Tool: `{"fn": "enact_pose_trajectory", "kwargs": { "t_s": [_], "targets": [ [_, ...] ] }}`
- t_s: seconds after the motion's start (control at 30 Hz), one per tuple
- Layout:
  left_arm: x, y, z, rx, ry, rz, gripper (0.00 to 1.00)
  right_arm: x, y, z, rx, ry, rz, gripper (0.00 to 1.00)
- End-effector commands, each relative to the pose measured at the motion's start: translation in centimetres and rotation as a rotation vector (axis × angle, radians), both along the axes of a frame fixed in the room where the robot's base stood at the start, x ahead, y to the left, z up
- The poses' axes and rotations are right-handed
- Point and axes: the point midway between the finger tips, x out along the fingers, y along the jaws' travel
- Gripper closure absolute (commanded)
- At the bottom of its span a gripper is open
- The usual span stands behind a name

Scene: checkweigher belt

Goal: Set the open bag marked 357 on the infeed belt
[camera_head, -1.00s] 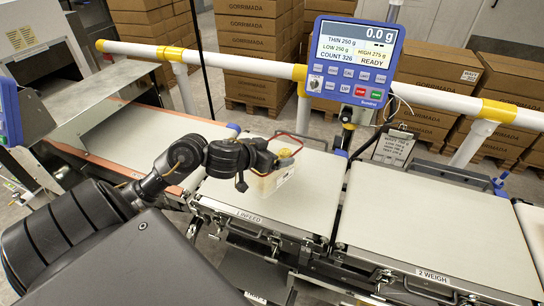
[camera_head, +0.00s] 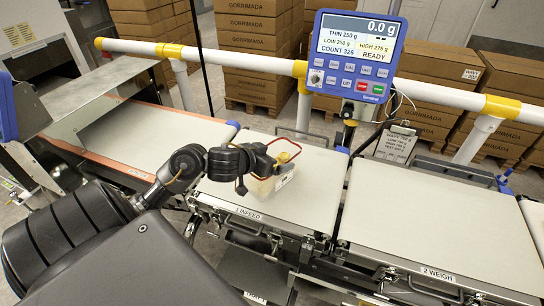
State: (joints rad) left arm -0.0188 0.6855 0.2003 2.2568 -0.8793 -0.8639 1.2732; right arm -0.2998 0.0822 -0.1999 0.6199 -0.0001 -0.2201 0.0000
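The bag (camera_head: 270,184) is a small pale pack with yellowish parts at the infeed belt's left front area. Its marking is too small to read. My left gripper (camera_head: 284,155) is at the top of the bag, with its reddish and yellow finger parts around the bag's upper end. Whether its fingers grip the bag is not clear. The infeed belt (camera_head: 312,180) is the pale flat belt labelled "1 INFEED". The bag's base looks on or just above it; I cannot tell which. My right gripper does not show.
The weigh belt (camera_head: 440,225), labelled "2 WEIGH", lies to the right. The blue display (camera_head: 354,55) reads 0.0 g and READY. A white rail (camera_head: 235,58) runs behind the belts. Another conveyor (camera_head: 150,140) is to the left. The infeed belt's right part is clear.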

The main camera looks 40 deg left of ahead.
Motion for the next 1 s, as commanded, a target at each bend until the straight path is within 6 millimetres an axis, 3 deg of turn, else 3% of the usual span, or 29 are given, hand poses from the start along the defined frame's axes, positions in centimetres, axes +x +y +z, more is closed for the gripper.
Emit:
{"fn": "enact_pose_trajectory", "kwargs": {
  "t_s": [0.17,0.7,0.8,1.0],
  "targets": [
    [0.0,0.0,0.6,0.002,-0.001,0.000,0.00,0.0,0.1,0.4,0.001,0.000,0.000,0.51],
    [-8.9,0.4,5.5,-0.002,0.004,-0.001,0.00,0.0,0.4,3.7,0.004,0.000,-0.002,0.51],
    [-9.6,0.4,6.0,-0.007,0.005,0.001,0.00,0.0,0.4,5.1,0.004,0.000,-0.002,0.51],
    [-10.5,0.6,6.2,-0.003,0.002,0.001,0.00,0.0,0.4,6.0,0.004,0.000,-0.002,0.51]
  ]
}}
